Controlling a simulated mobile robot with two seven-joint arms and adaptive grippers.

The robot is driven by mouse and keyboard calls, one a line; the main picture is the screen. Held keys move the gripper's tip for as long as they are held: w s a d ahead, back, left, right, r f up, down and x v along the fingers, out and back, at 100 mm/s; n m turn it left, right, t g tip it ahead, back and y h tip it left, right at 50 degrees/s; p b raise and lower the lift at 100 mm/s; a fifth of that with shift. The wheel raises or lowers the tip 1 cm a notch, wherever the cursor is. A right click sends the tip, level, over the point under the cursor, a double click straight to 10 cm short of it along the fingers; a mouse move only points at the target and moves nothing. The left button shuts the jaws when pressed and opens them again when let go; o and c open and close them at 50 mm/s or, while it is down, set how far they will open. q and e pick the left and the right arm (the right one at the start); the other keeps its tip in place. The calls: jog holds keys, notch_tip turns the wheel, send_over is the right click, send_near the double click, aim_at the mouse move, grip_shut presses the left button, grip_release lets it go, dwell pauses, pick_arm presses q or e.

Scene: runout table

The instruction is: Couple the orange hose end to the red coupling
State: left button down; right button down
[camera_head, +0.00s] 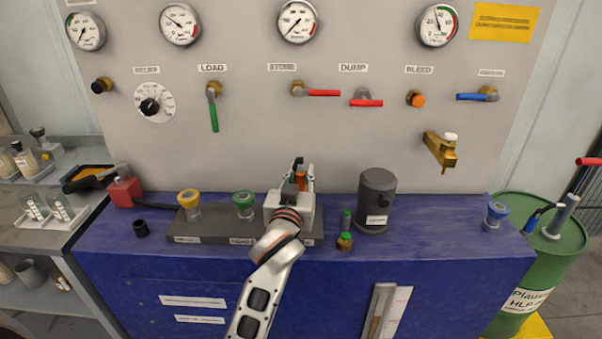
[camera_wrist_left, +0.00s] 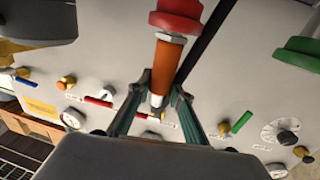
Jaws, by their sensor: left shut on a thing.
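The orange hose end (camera_head: 300,178) shows as a small orange piece between the fingers of my left gripper (camera_head: 303,172) in the head view. In the left wrist view the orange hose end (camera_wrist_left: 166,62) is large, and my left gripper (camera_wrist_left: 159,92) is shut on it near its pale metal tip. The red coupling (camera_wrist_left: 180,14) is at the top of that view, in line with the hose end. A pale collar lies between them; I cannot tell whether they are joined. In the head view my gripper hides the red coupling. My right gripper is not in view.
Yellow (camera_head: 189,199) and green (camera_head: 244,201) couplings stand on the dark rack (camera_head: 215,238) left of my gripper. A dark cylinder (camera_head: 376,200) and a green-topped brass fitting (camera_head: 346,232) stand to its right. The valve panel (camera_head: 250,135) rises behind.

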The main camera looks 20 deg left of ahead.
pick_arm(q)
jog(key=c, duration=1.7)
grip_release()
jog(key=shift+f, duration=0.15)
